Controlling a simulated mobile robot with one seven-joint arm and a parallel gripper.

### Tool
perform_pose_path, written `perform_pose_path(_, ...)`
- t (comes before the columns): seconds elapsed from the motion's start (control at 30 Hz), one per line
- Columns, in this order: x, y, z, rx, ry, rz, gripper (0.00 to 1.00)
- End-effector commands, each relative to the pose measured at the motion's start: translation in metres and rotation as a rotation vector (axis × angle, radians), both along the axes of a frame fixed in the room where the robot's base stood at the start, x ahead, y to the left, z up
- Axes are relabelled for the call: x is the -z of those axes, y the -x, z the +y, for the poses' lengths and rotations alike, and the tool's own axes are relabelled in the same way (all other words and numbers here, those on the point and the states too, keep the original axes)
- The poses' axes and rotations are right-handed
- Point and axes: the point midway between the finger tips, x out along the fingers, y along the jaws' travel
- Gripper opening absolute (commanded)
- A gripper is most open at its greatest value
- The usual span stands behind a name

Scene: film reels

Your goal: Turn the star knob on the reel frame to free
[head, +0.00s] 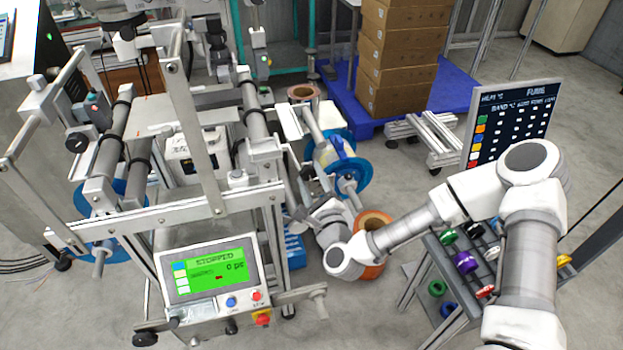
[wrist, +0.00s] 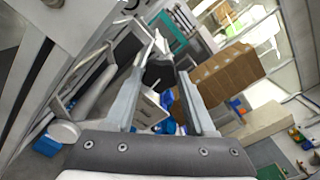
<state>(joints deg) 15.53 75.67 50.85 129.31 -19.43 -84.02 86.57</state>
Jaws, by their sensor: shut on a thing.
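The reel frame (head: 225,200) is a grey metal machine with rollers and upright bars, at the left and centre of the head view. My gripper (wrist: 164,62) points into its metalwork in the wrist view. A dark piece, which I take for the star knob (wrist: 158,76), sits between the fingertips, and the fingers are shut on it. Its lobes and turn position are too small to make out. In the head view my wrist reaches in at the right side of the frame; the fingertips and knob cannot be made out there among the metal parts.
A control panel (head: 210,270) with a green screen reading STOPPED stands at the frame's front. Blue-flanged reels (head: 345,178) and an orange-brown reel (head: 373,222) are close to my wrist. A rack (head: 440,262) with coloured rings is at the right. Stacked cartons (head: 405,60) stand behind.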

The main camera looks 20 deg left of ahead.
Motion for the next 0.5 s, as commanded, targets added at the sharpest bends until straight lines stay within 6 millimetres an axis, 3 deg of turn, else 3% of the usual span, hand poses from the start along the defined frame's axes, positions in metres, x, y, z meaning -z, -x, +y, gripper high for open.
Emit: perform_pose_path(0.5,-0.0007,-0.0006,0.0007,0.0,0.417,-0.261,0.0)
